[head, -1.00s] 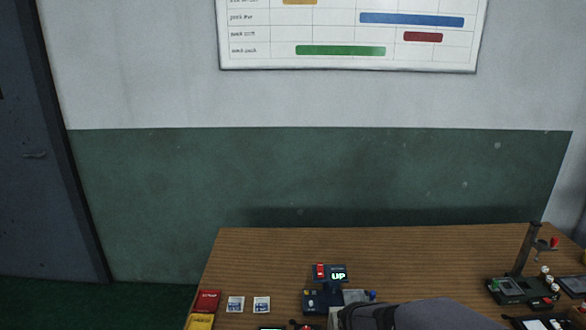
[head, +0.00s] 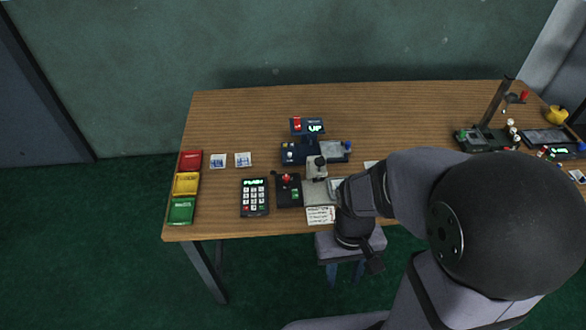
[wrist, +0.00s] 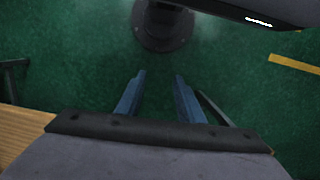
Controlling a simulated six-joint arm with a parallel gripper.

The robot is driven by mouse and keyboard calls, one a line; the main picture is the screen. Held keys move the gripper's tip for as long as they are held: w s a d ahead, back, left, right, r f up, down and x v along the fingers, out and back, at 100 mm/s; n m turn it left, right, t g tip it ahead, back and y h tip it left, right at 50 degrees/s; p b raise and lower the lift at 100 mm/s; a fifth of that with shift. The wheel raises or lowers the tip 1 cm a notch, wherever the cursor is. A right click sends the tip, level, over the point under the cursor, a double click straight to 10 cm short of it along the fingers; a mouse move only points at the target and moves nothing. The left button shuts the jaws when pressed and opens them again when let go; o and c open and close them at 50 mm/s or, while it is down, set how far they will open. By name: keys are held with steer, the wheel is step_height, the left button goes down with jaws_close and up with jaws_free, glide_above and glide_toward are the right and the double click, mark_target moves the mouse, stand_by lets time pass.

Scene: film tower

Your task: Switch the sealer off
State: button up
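No label reading sealer can be made out, so I cannot tell which device it is. A dark device (head: 310,151) at the table's middle has a red switch (head: 296,124) and a green display reading "UP". In front of it a dark box with a red knob (head: 287,179) adjoins a silver unit (head: 317,190), partly hidden by my arm. My gripper (head: 344,282) hangs downward at the table's front edge, below the tabletop, apart from these devices. In the wrist view its two blue fingers (wrist: 160,74) stand apart with only green floor between them.
A keypad (head: 254,197) and red, yellow and green packets (head: 186,185) occupy the table's left. A stand with a post (head: 488,128) is at the right. A white card (head: 320,216) lies at the front edge. The table's back strip (head: 410,105) is clear.

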step_height(320, 180, down, 4)
steer(key=g, duration=0.1)
steer(key=t+b, duration=0.1)
steer(key=t, duration=0.1)
glide_toward(295, 192)
steer(key=shift+n, duration=0.3)
steer(key=s+f, duration=0.1)
steer(key=f, duration=0.1)
steer(key=s+f, duration=0.3)
steer(key=f, duration=0.1)
steer(key=shift+s+d+f, duration=0.1)
steer(key=shift+s+d, duration=0.2)
steer(key=shift+d, duration=0.05)
steer(key=shift+m+t, duration=0.3)
steer(key=shift+m, duration=0.3)
steer(key=w+r, duration=0.1)
steer(key=r, duration=0.1)
steer(key=w+r, duration=0.3)
steer(key=r, duration=0.1)
steer(key=shift+w+a+r, duration=0.1)
steer(key=shift+w+a, duration=0.05)
steer(key=shift+a, duration=0.2)
steer(key=shift+f+p, duration=1)
steer(key=shift+f, duration=2.7)
